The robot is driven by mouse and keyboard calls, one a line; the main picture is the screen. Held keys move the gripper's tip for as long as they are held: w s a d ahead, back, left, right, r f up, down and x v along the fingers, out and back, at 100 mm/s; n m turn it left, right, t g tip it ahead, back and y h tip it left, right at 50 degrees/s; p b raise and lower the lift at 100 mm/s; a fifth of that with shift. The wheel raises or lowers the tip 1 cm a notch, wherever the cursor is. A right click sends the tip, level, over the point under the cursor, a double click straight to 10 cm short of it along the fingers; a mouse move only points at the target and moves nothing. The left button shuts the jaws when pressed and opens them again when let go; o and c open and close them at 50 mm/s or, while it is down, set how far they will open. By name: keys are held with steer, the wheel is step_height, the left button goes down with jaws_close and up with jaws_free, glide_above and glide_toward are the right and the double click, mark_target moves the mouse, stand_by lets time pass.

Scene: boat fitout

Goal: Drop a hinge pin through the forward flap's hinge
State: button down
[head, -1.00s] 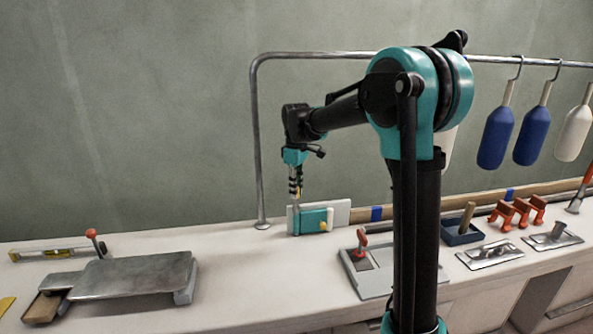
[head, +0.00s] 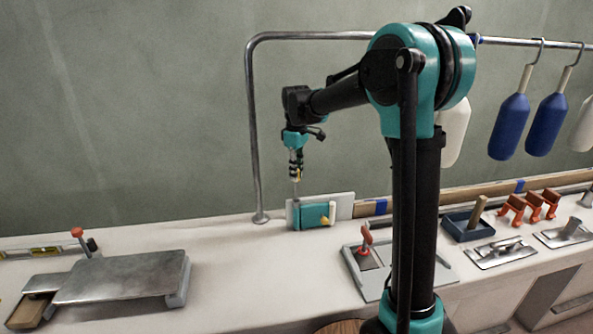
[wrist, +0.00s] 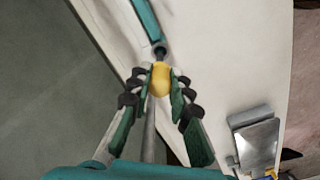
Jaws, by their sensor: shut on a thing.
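My gripper (head: 296,172) is above the forward flap at the back of the bench, fingers pointing down. Its fingers are shut on the yellow head of the hinge pin (wrist: 161,80), between the two fingertips in the wrist view. In the head view the thin pin (head: 296,188) hangs upright below the fingers, over the left edge of the teal flap (head: 314,216). I cannot tell whether its tip is above the hinge or inside it. The teal flap also shows in the wrist view (wrist: 145,18), with a dark round end just beyond the yellow head. A pale plate (head: 345,203) stands behind the flap.
A metal rail (head: 252,130) rises left of the flap, with blue and white fenders (head: 510,128) hanging at right. A grey plate with a red-handled part (head: 366,238) lies to the right. A metal slab (head: 120,278) is front left.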

mark_target(296, 197)
steer(key=shift+f, duration=4.05)
steer(key=c, duration=1.3)
jaws_free()
steer(key=shift+r, duration=0.1)
